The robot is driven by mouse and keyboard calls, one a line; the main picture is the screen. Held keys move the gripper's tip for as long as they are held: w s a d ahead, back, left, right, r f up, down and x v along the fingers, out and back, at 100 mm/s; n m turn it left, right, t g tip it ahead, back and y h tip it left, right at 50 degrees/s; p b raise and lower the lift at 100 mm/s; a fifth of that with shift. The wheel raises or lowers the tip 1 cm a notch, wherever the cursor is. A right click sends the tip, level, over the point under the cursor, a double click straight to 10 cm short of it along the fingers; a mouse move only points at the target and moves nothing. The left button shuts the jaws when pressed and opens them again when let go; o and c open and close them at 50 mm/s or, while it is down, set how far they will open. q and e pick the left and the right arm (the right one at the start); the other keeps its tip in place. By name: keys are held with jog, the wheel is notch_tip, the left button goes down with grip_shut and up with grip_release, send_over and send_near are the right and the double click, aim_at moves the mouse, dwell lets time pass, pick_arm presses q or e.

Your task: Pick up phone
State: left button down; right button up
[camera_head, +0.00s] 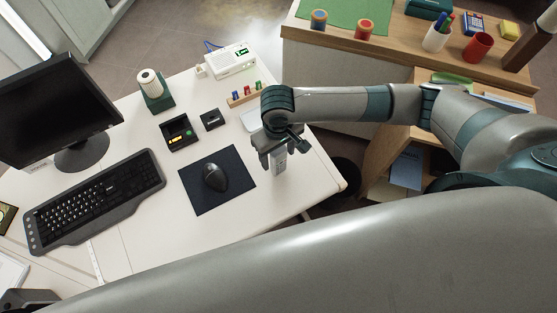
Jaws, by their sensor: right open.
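My left gripper does not show clearly.
The desk (290,205) holds a mouse (215,177) on a dark mat (190,190), a keyboard (95,200), a monitor (55,105) and a white device (232,62). A wooden shelf unit (400,50) stands beyond. Bare desk lies right of the mat.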

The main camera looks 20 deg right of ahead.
aim_at(278, 162)
notch_tip(278, 162, down, 3)
jog(key=shift+s+f+p, duration=0.1)
jog(key=shift+s+p, duration=0.05)
jog(key=shift+p, duration=0.5)
jog(key=shift+f, duration=0.7)
jog(key=shift+c, duration=0.3)
jog(key=c, duration=1.2)
jog(key=shift+r, duration=0.2)
